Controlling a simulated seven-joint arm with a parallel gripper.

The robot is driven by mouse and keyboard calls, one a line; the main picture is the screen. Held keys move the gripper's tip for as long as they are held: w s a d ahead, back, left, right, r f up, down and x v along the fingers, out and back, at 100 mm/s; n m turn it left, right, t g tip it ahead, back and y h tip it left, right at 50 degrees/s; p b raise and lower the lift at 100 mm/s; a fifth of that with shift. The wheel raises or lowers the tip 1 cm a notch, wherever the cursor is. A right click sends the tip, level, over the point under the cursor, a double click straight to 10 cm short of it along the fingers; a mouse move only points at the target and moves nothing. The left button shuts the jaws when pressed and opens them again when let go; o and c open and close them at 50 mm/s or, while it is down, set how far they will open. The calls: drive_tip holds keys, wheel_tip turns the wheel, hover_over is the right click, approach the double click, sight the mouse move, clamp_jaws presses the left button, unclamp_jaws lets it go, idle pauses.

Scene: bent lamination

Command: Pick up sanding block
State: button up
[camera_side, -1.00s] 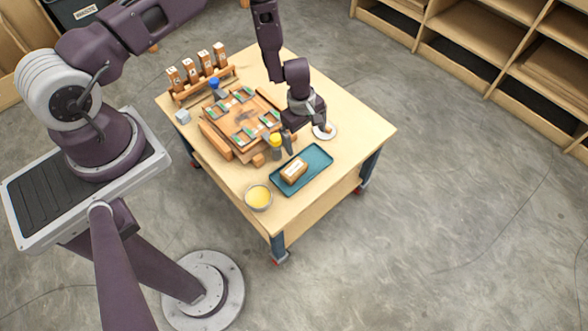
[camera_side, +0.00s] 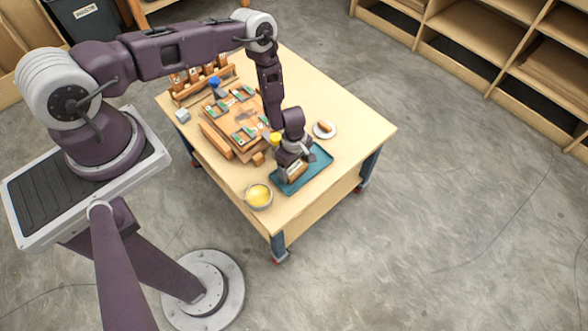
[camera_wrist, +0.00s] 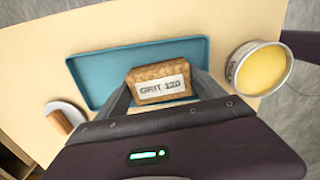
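The sanding block (camera_wrist: 162,82) is a brown block with a white "GRIT 120" label. It is in the teal tray (camera_wrist: 88,66), near the tray's front side in the wrist view. The block (camera_side: 297,172) also shows in the side view, partly hidden by my gripper (camera_side: 290,163), which is low over the tray. In the wrist view my gripper (camera_wrist: 163,88) has its fingers spread, one on each side of the block. The gaps are small, and I cannot tell whether either finger touches it.
A bowl of yellow contents (camera_side: 258,196) stands close beside the tray. A white dish with a brown piece (camera_side: 324,129) lies on its other side. A wooden fixture (camera_side: 220,142) and a yellow-capped bottle (camera_side: 275,139) are behind. The table's right corner is clear.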

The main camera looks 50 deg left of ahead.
sight(294, 167)
drive_tip(key=c, duration=0.8)
drive_tip(key=shift+r, duration=0.1)
wheel_tip(294, 167, up, 10)
drive_tip(key=shift+f, duration=0.1)
